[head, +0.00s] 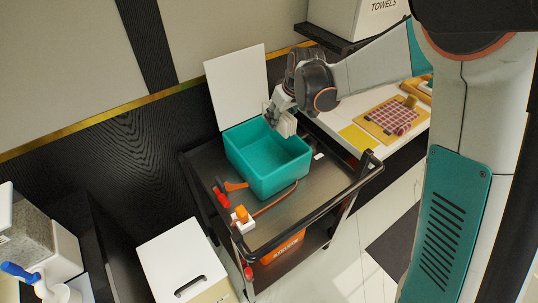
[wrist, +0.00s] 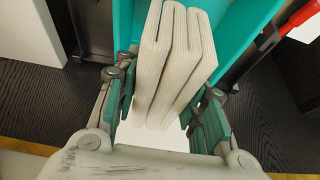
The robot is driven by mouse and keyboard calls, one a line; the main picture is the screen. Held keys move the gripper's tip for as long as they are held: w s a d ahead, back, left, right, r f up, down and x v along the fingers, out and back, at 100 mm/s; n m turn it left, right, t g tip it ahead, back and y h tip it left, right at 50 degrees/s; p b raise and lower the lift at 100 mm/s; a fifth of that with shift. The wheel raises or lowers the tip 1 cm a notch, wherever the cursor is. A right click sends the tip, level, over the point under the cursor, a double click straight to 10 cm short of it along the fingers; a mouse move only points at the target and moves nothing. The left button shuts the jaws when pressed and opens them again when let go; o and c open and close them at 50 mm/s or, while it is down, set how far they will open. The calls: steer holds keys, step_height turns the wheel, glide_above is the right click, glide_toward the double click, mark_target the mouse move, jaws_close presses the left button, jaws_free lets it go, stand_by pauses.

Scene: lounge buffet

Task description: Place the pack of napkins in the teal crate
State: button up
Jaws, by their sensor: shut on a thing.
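The teal crate (head: 262,172) stands open on the top shelf of a dark cart in the head view, and looks empty where its inside shows. My gripper (head: 281,118) is above the crate's far right rim. In the wrist view, my gripper (wrist: 167,125) is shut on the pack of napkins (wrist: 172,60), a white folded stack held between the two teal finger pads. The teal crate (wrist: 245,35) shows behind and beside the napkins there. In the head view the pack of napkins (head: 287,125) is small and partly covered by the gripper.
The dark cart (head: 190,165) has a raised rail. An orange-and-red tool (head: 232,186) and a white-and-orange item (head: 241,217) lie near the crate's front left. A white panel (head: 237,85) stands behind the crate. A counter with a checked cloth (head: 392,115) is at right.

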step_height(320, 180, down, 20)
steer(key=b, duration=0.6)
steer(key=shift+r+b, duration=0.25)
steer(key=shift+b, duration=0.1)
steer(key=shift+f, duration=0.1)
steer(key=o, duration=1.1)
steer(key=s+d+r+m+t+p, duration=0.1)
steer(key=s+d+r, duration=0.3)
steer(key=r, duration=0.5)
steer(key=s+d+r+m+h+p, duration=0.1)
steer(key=s+d+r+p, duration=0.1)
steer(key=s+r, duration=0.5)
steer(key=s+d+r+m+t+p, duration=0.1)
steer(key=s+d+r, duration=0.3)
steer(key=r, duration=0.6)
steer(key=shift+s+d+r+m+t+h, duration=0.25)
steer(key=shift+s+d+r+m, duration=0.55)
steer(key=shift+s, duration=1.9)
steer(key=shift+s+d+r+m+t+h, duration=0.4)
steer(key=shift+s+d, duration=0.7)
steer(key=shift+s, duration=1.6)
steer(key=shift+s+d+r+m+t+h, duration=0.15)
steer(key=shift+s+d+r+m, duration=0.7)
steer(key=shift+s, duration=1.85)
